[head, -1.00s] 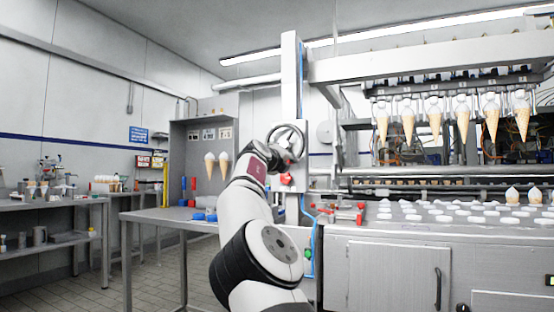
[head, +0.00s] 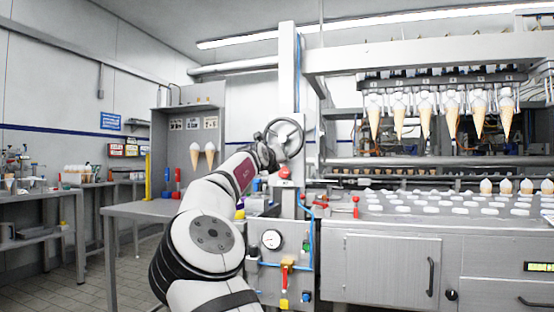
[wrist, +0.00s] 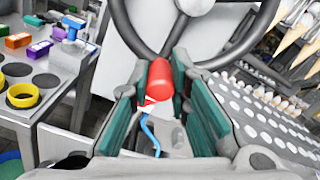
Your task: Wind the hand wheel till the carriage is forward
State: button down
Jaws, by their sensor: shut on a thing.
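The hand wheel (head: 300,141), a grey ring with spokes, is on the white column left of the machine. It also shows large at the top of the wrist view (wrist: 230,55). My gripper (wrist: 160,75) is at the wheel's lower part. Its green-padded fingers are shut on a red rounded knob (wrist: 160,82), apparently the wheel's handle. In the head view my wrist hides this hold. The carriage (head: 440,82) is an overhead bar with a row of clamps, and cones hang point-down from it. How far forward it is cannot be told.
A steel table (head: 140,209) with coloured blocks stands at the left. The tray of white discs (head: 440,203) lies below the carriage. A blue hose (wrist: 150,130) runs below my gripper.

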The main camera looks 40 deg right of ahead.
jog(key=shift+w+a, duration=0.15)
jog(key=shift+a, duration=0.05)
jog(key=c, duration=1.5)
grip_release()
jog(key=shift+d, duration=0.1)
jog(key=v, duration=1.2)
